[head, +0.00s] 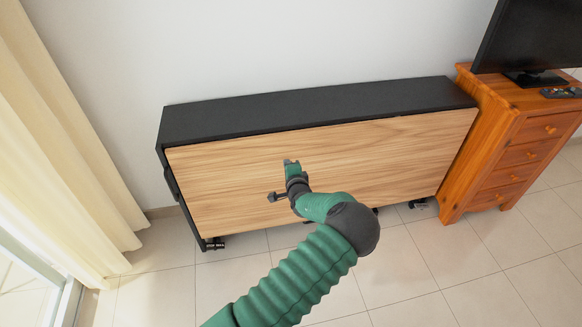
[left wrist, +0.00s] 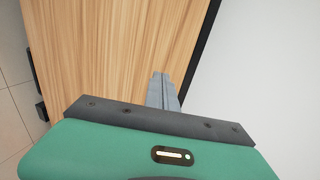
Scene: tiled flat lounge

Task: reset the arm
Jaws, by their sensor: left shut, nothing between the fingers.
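My left arm, green and ribbed, comes in from the bottom of the head view and reaches up in front of a long cabinet. Its left gripper (head: 291,163) is shut and empty in front of the cabinet's wood-grain front panel (head: 390,150). In the left wrist view the grey fingers of the left gripper (left wrist: 164,88) lie together, with the wood panel (left wrist: 110,50) and its dark edge beyond them. I cannot tell the gap between the fingertips and the panel. My right gripper is in neither view.
The cabinet has a black top (head: 300,112) and small dark feet on the tiled floor (head: 430,290). An orange wooden chest of drawers (head: 520,140) stands close on the right, with a television (head: 530,38) and a remote on it. A cream curtain (head: 60,140) hangs at left.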

